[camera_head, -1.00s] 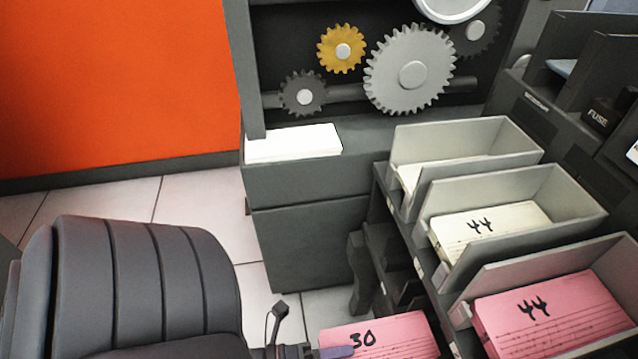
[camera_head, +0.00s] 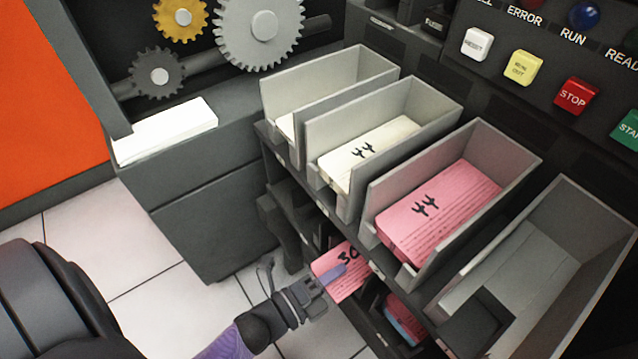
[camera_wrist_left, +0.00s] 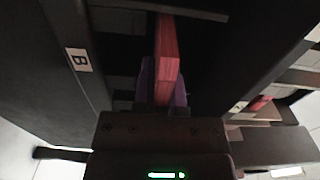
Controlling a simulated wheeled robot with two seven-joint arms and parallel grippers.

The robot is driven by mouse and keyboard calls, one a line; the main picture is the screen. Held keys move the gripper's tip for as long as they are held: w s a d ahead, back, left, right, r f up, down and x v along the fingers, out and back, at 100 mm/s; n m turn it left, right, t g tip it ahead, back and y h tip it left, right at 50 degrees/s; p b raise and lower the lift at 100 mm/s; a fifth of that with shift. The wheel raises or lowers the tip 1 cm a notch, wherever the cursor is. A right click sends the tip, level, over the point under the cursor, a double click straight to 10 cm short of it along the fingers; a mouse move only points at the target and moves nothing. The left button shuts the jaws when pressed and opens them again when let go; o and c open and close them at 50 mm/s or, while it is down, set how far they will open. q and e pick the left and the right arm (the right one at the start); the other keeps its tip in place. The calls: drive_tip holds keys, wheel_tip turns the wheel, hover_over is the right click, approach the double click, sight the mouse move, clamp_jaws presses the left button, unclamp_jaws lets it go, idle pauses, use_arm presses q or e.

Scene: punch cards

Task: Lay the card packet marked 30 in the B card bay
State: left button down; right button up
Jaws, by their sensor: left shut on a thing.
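The pink card packet marked 30 (camera_head: 331,290) is in my left gripper (camera_head: 335,274), whose purple fingers are shut on it. It is just in front of and below the row of upper trays, and its far end is partly hidden. In the left wrist view, the packet (camera_wrist_left: 167,50) shows edge-on between the fingers (camera_wrist_left: 165,88), reaching into a dark space between panels. A B label (camera_wrist_left: 78,60) is on the dark panel left of it. I cannot tell whether the packet rests on anything. My right gripper is not in view.
Upper trays hold a pink packet marked 44 (camera_head: 440,212) and a cream one marked 44 (camera_head: 375,150); the right tray (camera_head: 590,215) looks empty. Another pink and blue packet (camera_head: 405,320) lies lower. A chair (camera_head: 45,305) is at left. Control buttons (camera_head: 575,97) are at upper right.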

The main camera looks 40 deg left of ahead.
sight(355, 260)
use_arm(q)
drive_tip(key=x, duration=0.4)
drive_tip(key=shift+w+d+b, duration=0.1)
drive_tip(key=shift+w+b, duration=0.15)
drive_tip(key=shift+b, duration=0.15)
drive_tip(key=shift+w+d, duration=0.2)
drive_tip(key=shift+w, duration=0.45)
drive_tip(key=shift+f+b, duration=0.95)
drive_tip(key=shift+r, duration=0.1)
drive_tip(key=c, duration=0.6)
unclamp_jaws()
